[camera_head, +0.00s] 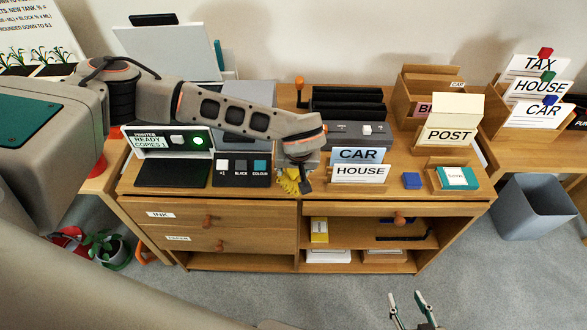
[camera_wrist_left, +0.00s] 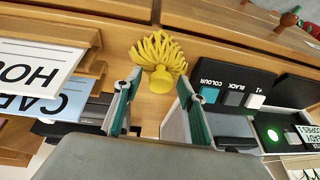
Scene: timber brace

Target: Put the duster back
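The yellow duster (camera_head: 289,183) shows at the front edge of the desk, beside the HOUSE card. In the left wrist view the duster (camera_wrist_left: 158,58) has a fringed head and a round yellow knob facing me. My left gripper (camera_head: 303,181) is over the desk by the duster and partly hides it. In the left wrist view its two fingers (camera_wrist_left: 160,100) are spread, with the duster's knob just ahead of and between the tips. I see no clear contact. My right gripper (camera_head: 412,308) is low at the bottom edge, its fingers apart and empty.
The CAR and HOUSE cards (camera_head: 360,173) stand right of my left gripper. The colour button panel (camera_head: 240,172) is left of it. An open shelf (camera_head: 360,232) is below.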

